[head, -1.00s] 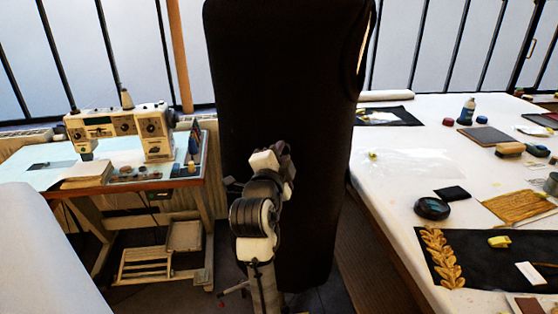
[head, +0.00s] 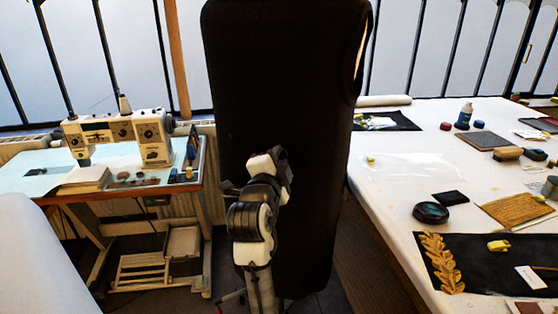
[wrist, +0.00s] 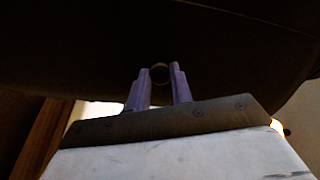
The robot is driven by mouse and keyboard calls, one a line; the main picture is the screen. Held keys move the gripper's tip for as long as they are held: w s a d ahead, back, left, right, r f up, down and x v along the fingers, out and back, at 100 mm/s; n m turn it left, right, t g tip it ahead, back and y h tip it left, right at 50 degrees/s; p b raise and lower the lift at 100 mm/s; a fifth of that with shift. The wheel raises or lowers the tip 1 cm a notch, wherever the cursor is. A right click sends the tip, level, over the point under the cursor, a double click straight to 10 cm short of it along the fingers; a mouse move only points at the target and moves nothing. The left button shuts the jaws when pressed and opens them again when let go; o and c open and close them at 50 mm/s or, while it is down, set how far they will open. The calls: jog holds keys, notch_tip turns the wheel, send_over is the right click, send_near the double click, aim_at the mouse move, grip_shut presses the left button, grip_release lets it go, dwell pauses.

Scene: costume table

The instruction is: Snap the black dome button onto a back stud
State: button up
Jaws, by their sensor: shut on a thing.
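In the wrist view, the two purple fingers of my gripper (wrist: 162,86) are close together, with a small dark round thing with a pale rim, likely the black dome button (wrist: 160,69), between their tips. A large black garment form (head: 290,80) stands upright straight ahead of my arm. Its dark cloth (wrist: 215,50) fills the wrist view behind the fingertips. I cannot tell whether the button touches the cloth. No stud can be made out on the dark surface. In the head view my arm hides the fingertips and the button.
A sewing machine (head: 120,135) stands on a table (head: 110,185) at the left. A long white worktable (head: 395,190) at the right holds a black round tin (head: 431,212), a gold leaf trim (head: 441,262) and a blue bottle (head: 464,115). Dark floor lies between.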

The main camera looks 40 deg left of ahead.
jog(key=shift+w+a, duration=0.25)
jog(key=shift+w, duration=0.25)
dwell(1.0)
jog(key=o, duration=1.5)
jog(key=shift+s, duration=0.1)
jog(key=b+v, duration=0.1)
jog(key=v, duration=0.6)
jog(key=shift+s+d, duration=0.2)
jog(key=shift+s, duration=0.15)
